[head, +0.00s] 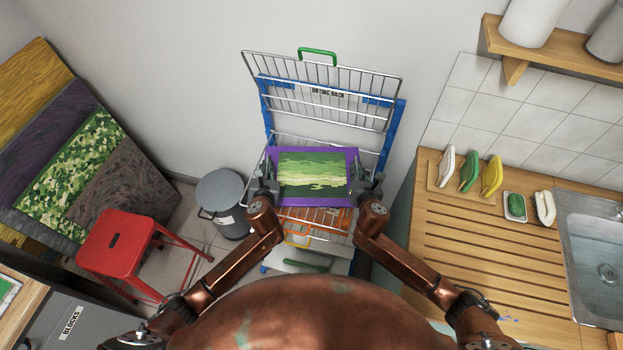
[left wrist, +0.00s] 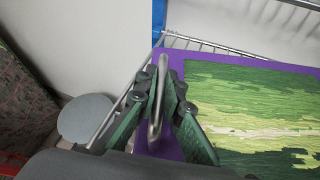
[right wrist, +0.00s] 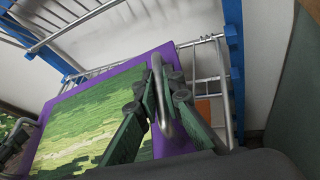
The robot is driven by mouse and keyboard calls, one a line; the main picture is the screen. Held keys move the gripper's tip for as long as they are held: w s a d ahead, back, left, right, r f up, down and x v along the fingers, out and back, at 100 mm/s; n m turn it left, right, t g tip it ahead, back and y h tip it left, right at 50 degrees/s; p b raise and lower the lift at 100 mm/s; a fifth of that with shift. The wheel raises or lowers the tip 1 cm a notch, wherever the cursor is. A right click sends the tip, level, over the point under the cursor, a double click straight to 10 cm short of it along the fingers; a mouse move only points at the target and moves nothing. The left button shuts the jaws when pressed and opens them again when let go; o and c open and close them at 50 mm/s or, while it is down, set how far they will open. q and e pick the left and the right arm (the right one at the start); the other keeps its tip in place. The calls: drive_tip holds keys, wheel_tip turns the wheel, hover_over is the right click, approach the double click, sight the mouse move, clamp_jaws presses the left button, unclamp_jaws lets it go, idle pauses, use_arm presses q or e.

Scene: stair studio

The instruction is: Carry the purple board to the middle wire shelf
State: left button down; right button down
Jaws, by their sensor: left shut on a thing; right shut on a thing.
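The purple board (head: 298,151) carries a green landscape picture and is held level between my two grippers, in front of the blue-framed wire rack. My left gripper (head: 265,185) is shut on the metal handle (left wrist: 158,95) at the board's left edge. My right gripper (head: 365,187) is shut on the handle (right wrist: 160,95) at its right edge. The middle wire shelf (head: 290,141) shows behind and around the board. The board hides much of it, and I cannot tell whether they touch.
The rack's top wire shelf (head: 330,88) with a green handle is tilted up at the back. An orange wire shelf (head: 310,222) sits below the board. A grey bin (head: 222,195) and red stool (head: 118,240) stand left. A wooden counter (head: 470,240) with a sink stands right.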

use_arm(q)
drive_tip(key=shift+a+f, duration=0.2)
drive_tip(key=shift+f, duration=0.2)
use_arm(e)
drive_tip(key=shift+d+f, duration=0.2)
drive_tip(key=shift+f, duration=0.25)
use_arm(q)
drive_tip(key=c, duration=2.5)
unclamp_jaws()
use_arm(e)
drive_tip(key=c, duration=2.5)
unclamp_jaws()
use_arm(q)
drive_tip(key=o, duration=0.4)
drive_tip(key=shift+d, duration=0.15)
use_arm(e)
drive_tip(key=o, duration=0.4)
drive_tip(key=shift+a+r, duration=0.1)
use_arm(q)
drive_tip(key=v, duration=1.1)
drive_tip(key=shift+s+r, duration=0.25)
drive_tip(key=shift+s, duration=0.15)
use_arm(e)
drive_tip(key=shift+s, duration=0.15)
drive_tip(key=v, duration=1.1)
drive_tip(key=shift+s+r, duration=0.25)
drive_tip(key=shift+s, duration=0.05)
